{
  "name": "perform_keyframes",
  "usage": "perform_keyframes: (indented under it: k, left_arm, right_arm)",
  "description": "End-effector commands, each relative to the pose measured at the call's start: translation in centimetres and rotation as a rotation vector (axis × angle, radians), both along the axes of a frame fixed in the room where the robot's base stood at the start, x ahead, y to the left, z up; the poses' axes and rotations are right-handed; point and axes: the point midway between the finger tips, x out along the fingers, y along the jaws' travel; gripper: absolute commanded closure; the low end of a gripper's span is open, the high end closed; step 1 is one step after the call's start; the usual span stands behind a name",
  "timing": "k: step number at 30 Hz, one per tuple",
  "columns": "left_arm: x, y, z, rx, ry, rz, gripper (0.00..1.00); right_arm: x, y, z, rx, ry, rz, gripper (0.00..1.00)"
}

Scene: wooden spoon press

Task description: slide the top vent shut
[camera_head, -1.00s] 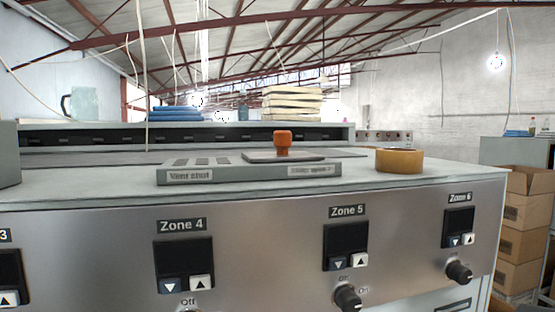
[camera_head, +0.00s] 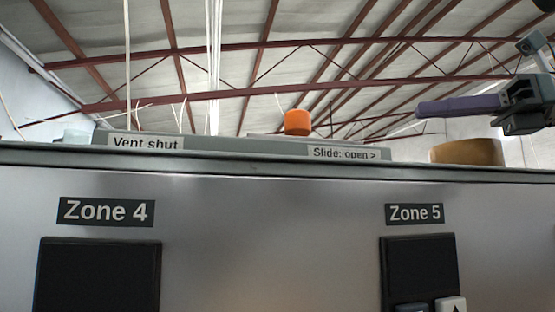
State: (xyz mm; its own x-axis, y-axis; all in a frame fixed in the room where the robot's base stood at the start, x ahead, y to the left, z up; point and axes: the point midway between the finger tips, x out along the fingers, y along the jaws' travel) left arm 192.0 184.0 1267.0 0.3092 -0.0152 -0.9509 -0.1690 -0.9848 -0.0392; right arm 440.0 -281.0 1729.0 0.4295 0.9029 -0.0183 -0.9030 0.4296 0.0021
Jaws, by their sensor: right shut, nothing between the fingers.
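The top vent (camera_head: 240,146) lies on top of the machine, seen nearly edge-on from low down. Its front edge carries a "Vent shut" label at the left and a "Slide: open >" label at the right. The orange knob (camera_head: 297,122) of its slide stands toward the right end, near the "Slide: open >" label. The slide plate and the slots are mostly hidden now. My right gripper (camera_head: 420,109), with purple fingers pointing left, is shut and empty. It appears up and to the right of the knob, clearly apart from it. My left gripper is out of view.
A roll of brown tape (camera_head: 467,151) sits on the machine top to the right of the vent, below my right gripper in the picture. The steel front panel (camera_head: 270,230) with Zone 4 and Zone 5 controls fills the lower view.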

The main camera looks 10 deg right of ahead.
Motion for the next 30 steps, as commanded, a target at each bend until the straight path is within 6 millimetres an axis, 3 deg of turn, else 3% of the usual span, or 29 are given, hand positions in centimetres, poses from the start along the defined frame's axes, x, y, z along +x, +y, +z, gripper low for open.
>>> perform_keyframes:
  k: [7, 21, 30]
  left_arm:
    - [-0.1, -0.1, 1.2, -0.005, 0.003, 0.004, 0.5]
    - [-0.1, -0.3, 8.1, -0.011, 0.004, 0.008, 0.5]
    - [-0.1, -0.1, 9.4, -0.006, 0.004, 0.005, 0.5]
  right_arm:
    - [0.9, 2.5, 0.2, -0.01, 0.0, 0.01, 1.0]
    - [4.9, 10.9, 0.5, -0.004, 0.002, 0.009, 1.0]
    - [5.7, 12.6, -0.2, -0.005, 0.0, 0.006, 1.0]
